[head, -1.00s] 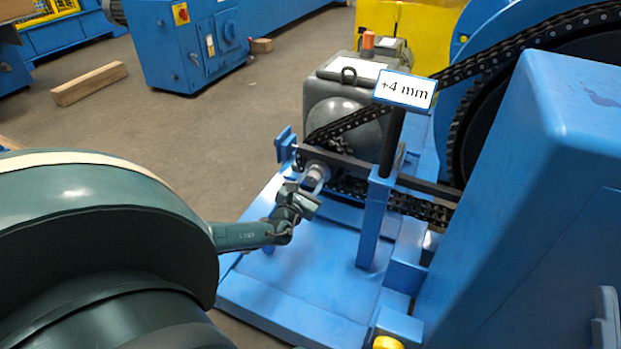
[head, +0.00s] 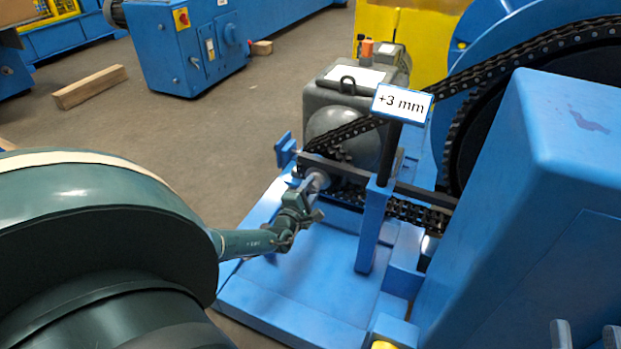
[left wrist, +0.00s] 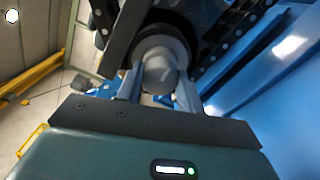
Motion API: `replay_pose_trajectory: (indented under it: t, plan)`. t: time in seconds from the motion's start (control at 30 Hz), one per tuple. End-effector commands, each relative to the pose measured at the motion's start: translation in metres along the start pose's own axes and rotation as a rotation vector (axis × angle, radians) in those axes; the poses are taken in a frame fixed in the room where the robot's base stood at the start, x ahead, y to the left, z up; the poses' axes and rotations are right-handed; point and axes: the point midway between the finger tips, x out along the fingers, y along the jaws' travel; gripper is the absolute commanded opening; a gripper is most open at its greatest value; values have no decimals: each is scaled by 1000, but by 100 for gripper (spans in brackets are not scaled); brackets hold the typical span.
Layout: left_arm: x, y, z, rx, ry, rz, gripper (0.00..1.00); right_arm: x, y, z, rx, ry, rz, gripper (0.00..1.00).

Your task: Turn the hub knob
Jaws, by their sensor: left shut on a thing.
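The hub knob (left wrist: 160,72) is a grey rounded piece in front of a dark ring in the left wrist view. In the head view, the light grey hub (head: 316,180) sits at the near side of the small chain end. My left gripper (head: 308,198) is shut on the knob, and its two fingers (left wrist: 158,96) lie on either side of it. A sign (head: 402,104) on a black post reads "+3 mm". My right gripper (head: 586,336) shows only as two grey fingertips apart at the bottom right, with nothing seen between them.
The black chain (head: 420,209) runs from the small end to a large wheel at right. A dark bar (head: 345,175) and blue post (head: 370,240) stand close beside the knob. A blue housing (head: 570,180) fills the right side. The blue base plate (head: 300,290) is mostly bare.

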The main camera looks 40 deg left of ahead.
Motion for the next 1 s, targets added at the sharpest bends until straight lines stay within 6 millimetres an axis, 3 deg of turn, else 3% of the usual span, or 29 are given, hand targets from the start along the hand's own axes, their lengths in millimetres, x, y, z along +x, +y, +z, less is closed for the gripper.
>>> replay_pose_trajectory:
  t: [0.5,1.0]
  plan:
    - [0,1,0,493,2,-1,14,-11,-8,14,58,-115,13,36]
    - [-1,0,-1,968,1,-1,14,-10,-4,11,14,-121,21,36]
